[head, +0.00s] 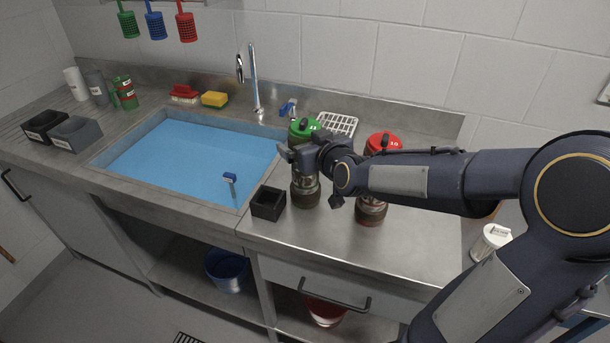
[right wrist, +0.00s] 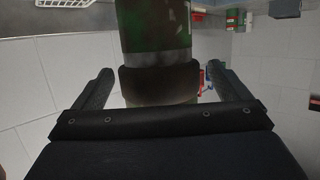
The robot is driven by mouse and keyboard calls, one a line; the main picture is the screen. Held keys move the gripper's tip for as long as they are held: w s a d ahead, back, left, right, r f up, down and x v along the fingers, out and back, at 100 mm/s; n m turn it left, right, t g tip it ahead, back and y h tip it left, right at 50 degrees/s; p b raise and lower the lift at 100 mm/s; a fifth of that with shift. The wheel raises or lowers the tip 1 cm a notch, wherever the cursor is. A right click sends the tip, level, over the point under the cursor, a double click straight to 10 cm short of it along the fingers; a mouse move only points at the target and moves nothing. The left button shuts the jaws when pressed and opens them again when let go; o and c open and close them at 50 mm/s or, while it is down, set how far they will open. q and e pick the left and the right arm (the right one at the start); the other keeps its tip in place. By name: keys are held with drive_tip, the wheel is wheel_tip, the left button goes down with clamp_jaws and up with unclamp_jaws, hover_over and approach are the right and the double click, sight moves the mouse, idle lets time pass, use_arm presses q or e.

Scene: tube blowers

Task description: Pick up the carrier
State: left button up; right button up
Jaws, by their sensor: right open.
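A carrier with a green lid (head: 304,192) stands upright on the steel counter, right of the sink. My right gripper (head: 296,155) is at its upper part and hides some of its body. In the right wrist view the carrier (right wrist: 155,35), greenish with a dark band, stands between the two open fingers, with gaps on both sides. A second carrier with a red lid (head: 371,210) stands to the right, partly behind my right arm. My left gripper is not in view.
A small black open box (head: 268,203) stands just left of the green-lidded carrier. The blue-bottomed sink (head: 190,155) lies further left. A white rack (head: 337,123) is behind, and a white container (head: 490,242) is at the right. The front counter is clear.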

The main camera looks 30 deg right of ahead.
drive_tip(key=shift+w+f, duration=0.2)
drive_tip(key=shift+w, duration=0.4)
drive_tip(key=c, duration=1.4)
drive_tip(key=shift+c, duration=0.8)
drive_tip(key=shift+r, duration=0.1)
